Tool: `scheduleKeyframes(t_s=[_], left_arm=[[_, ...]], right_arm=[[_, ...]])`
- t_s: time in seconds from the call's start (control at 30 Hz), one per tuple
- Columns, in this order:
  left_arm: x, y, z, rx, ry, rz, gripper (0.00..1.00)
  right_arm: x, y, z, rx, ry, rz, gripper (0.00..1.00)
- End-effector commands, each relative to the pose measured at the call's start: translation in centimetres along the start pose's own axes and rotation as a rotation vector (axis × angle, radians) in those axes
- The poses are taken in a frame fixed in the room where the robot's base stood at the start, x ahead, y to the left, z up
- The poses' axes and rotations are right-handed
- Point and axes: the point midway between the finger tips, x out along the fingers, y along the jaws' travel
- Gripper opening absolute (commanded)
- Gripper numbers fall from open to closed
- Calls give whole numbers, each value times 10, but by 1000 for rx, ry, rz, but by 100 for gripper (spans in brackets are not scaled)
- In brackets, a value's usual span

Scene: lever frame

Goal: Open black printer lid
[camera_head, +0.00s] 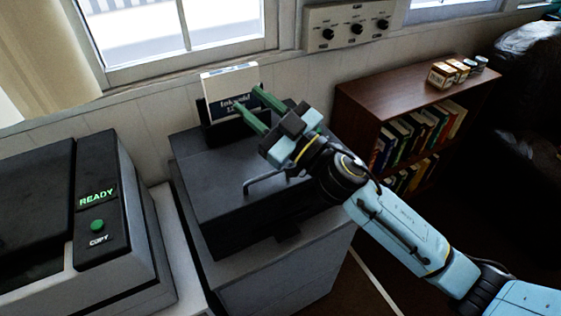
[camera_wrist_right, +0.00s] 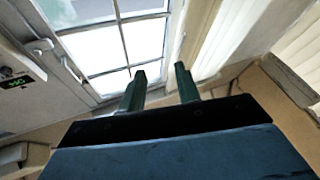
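The black printer (camera_head: 225,230) stands on a grey cabinet in the middle of the head view. Its flat lid (camera_head: 205,175) looks down, and a thin bar handle (camera_head: 262,184) shows at its front. My right gripper (camera_head: 248,98) is above the back of the printer, past the handle, with its green fingers pointing to the back left. The fingers are apart with nothing between them, as the right wrist view (camera_wrist_right: 160,85) also shows. My right arm hides the right part of the lid. My left gripper is not in view.
A white ink box (camera_head: 231,84) stands upright behind the lid, close to my right fingers. A copier (camera_head: 98,205) with a lit READY sign is at the left. A wooden bookshelf (camera_head: 400,88) is at the right. A window and knob panel (camera_head: 352,27) are behind.

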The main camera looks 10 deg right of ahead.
Motion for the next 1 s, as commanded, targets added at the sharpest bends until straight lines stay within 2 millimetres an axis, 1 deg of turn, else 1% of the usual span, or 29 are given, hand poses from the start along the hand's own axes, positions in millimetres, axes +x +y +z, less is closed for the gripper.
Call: scheduleKeyframes(t_s=[0.03,0.1,0.13,0.2,0.27,0.3,0.37,0.4,0.47,0.5,0.6,0.7,0.8,0.83,0.93,1.0], left_arm=[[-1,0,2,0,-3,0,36],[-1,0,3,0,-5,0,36],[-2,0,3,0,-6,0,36],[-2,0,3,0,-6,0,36],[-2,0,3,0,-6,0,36],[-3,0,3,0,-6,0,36],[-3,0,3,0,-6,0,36],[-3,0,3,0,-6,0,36],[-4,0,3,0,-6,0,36],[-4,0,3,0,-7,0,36],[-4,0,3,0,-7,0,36],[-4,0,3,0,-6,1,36],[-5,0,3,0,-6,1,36],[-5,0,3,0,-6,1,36],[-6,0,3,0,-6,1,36],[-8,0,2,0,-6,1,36]], right_arm=[[14,-13,-17,-46,59,-138,33],[21,-34,-29,-92,95,-340,33],[22,-43,-31,-113,96,-427,33],[20,-58,-28,-163,59,-630,33],[12,-64,-20,-209,-15,-793,33],[5,-63,-11,-240,-87,-892,33],[-7,-54,4,-283,-218,-1017,33],[-15,-44,13,-312,-317,-1084,33],[-29,-24,26,-346,-475,-1156,33],[-37,-10,32,-365,-577,-1186,33],[-55,26,42,-398,-805,-1218,33],[-68,53,44,-414,-963,-1215,33],[-75,66,46,-419,-1044,-1208,33],[-76,67,47,-418,-1055,-1207,33],[-78,63,55,-416,-1067,-1207,33],[-78,57,64,-415,-1066,-1209,33]])
